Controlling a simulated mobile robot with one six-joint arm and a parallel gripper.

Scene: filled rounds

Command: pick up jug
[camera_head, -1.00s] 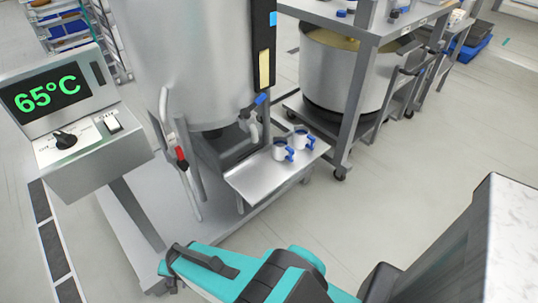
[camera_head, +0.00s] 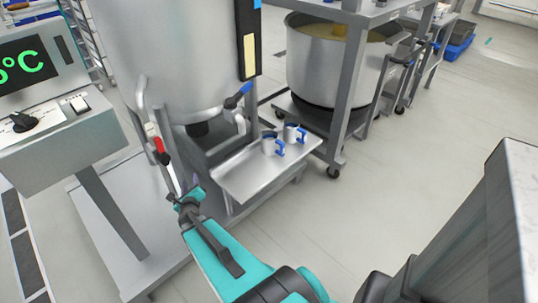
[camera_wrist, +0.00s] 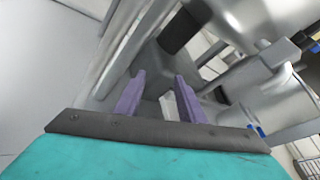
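Two small metal jugs with blue handles stand upright on the metal shelf (camera_head: 235,183) in front of the big vessel. The nearer jug (camera_head: 268,146) is left of the farther jug (camera_head: 290,133). My gripper (camera_head: 184,203) is left of the shelf in the head view, close to the vessel's side pipes and apart from both jugs. In the wrist view my gripper (camera_wrist: 160,76) shows two purple fingers spread apart, with nothing held between them. Small blue bits at the right of the wrist view are too small to name surely.
The steel vessel (camera_head: 165,60) has a blue-handled tap (camera_head: 238,97) above the shelf and a red-handled lever (camera_head: 160,152) near my gripper. A control box (camera_head: 65,145) stands left. A rack with a large pot (camera_head: 325,75) stands right. Open floor lies right of the shelf.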

